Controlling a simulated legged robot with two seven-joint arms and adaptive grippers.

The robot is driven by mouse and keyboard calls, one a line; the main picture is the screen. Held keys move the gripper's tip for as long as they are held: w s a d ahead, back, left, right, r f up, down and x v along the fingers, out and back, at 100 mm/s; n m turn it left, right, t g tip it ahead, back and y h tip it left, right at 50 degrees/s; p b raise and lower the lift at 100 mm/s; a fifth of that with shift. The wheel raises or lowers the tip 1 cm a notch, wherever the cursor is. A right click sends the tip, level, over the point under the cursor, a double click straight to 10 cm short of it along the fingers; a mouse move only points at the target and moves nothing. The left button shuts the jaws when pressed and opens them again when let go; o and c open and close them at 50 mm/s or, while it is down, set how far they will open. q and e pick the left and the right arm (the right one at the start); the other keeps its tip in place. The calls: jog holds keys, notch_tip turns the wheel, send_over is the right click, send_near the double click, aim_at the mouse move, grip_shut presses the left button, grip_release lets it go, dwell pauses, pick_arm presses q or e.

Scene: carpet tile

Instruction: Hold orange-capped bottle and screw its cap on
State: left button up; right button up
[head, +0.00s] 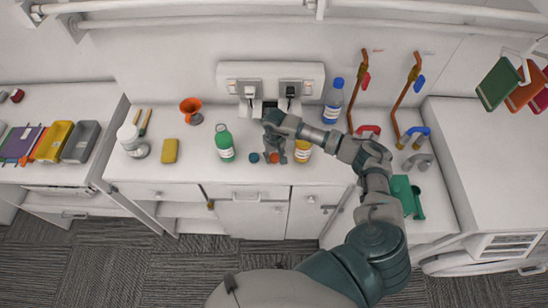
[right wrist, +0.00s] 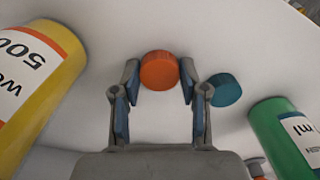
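The orange cap (head: 275,158) is off any bottle, beside the blue cap and left of the yellow bottle (head: 303,151) on the white counter. My right gripper (head: 273,152) points down over the orange cap. In the right wrist view the orange cap (right wrist: 160,70) sits between the fingertips (right wrist: 160,78), which meet its sides. I cannot tell whether the cap is lifted off the counter. The yellow bottle (right wrist: 32,85) with a white label shows at the left of that view, apart from the fingers. My left gripper is not in view.
A blue cap (head: 254,157) and a green bottle (head: 225,144) are left of the gripper. A yellow sponge (head: 169,151), orange funnel (head: 190,109) and blue bottle (head: 333,101) are farther off. A socket box (head: 270,75) is behind. The counter's front edge is close.

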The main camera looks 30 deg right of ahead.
aim_at(274, 159)
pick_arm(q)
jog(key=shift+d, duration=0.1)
pick_arm(e)
jog(key=shift+d, duration=0.2)
jog(key=shift+c, duration=0.3)
jog(key=shift+r, duration=0.4)
jog(key=r, duration=0.1)
jog(key=b, duration=0.1)
jog(key=r, duration=0.1)
jog(key=shift+s+a+r+b, duration=0.3)
jog(key=shift+s+a+b, duration=0.05)
pick_arm(q)
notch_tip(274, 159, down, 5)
jog(key=b, duration=0.3)
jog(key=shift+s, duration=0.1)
pick_arm(e)
jog(key=s+a+r, duration=0.1)
jog(key=s+a, duration=0.8)
jog(key=s, duration=0.3)
jog(key=shift+r, duration=0.3)
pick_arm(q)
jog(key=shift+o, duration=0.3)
pick_arm(e)
jog(key=shift+s, duration=0.1)
